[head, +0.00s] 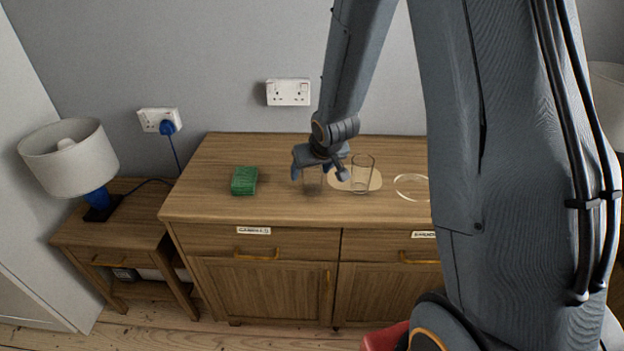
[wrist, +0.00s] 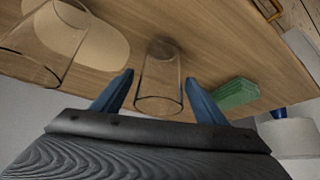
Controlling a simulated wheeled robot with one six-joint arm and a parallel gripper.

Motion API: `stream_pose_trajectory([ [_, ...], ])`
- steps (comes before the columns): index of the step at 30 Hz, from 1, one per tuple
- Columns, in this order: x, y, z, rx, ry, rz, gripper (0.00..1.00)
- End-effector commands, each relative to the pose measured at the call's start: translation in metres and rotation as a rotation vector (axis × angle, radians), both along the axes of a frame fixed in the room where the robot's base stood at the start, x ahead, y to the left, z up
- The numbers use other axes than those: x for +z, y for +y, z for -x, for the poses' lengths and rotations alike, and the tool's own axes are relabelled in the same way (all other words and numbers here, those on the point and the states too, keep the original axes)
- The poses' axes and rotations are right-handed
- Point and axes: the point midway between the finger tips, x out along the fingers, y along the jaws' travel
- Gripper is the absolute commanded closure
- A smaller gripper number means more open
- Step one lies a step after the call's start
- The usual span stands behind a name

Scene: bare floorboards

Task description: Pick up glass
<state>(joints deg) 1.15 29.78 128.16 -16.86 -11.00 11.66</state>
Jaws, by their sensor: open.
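A clear glass (wrist: 158,92) stands on the wooden cabinet top, between the two blue fingers of my gripper (wrist: 159,78) in the wrist view. My gripper is open, with one finger to each side of this glass; I cannot tell whether either touches it. In the head view my gripper (head: 319,175) is low over the cabinet top, and this glass (head: 312,186) shows only faintly beneath it. A second clear glass (head: 363,178) stands just right of the gripper on a pale rounded board (head: 339,184). It also shows at the left of the wrist view (wrist: 48,45).
A green block (head: 244,181) lies on the cabinet top (head: 220,207) to the left, with bare wood between it and my gripper. A clear round dish (head: 411,188) lies at the right, partly behind my arm. A lamp (head: 70,160) stands on a lower side table (head: 110,235).

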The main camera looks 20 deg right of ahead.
Motion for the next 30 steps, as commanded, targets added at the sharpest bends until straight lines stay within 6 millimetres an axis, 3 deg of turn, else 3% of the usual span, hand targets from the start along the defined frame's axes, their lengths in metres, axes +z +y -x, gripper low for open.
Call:
stream_pose_trajectory([
  [7,-0.022,0.000,-0.012,-0.003,0.001,0.001,0.33],
  [16,-0.024,0.000,-0.014,-0.004,0.000,0.001,0.33],
  [25,-0.024,0.000,-0.014,-0.004,0.000,0.001,0.84],
  [30,-0.023,0.000,-0.014,-0.004,0.000,0.001,0.85],
])
